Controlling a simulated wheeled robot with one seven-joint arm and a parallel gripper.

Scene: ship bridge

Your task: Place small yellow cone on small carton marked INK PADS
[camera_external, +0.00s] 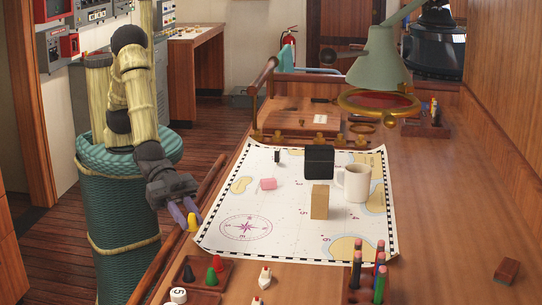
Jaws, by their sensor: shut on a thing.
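A small yellow cone (193,223) is at the left edge of the chart, between the purple fingertips of my gripper (188,212). My gripper is shut on it and points down to the right. I cannot tell whether the cone is lifted clear of the surface. A small tan carton (319,203) stands upright on the chart, to the right of my gripper and apart from it. No lettering can be read on it, so I cannot confirm that it is the INK PADS carton. Its top looks bare.
A black box (319,161) and a white mug (355,183) stand close behind the carton. A pencil holder (362,288) stands in front. A tray (207,274) holds other cones. The chart's left middle is clear.

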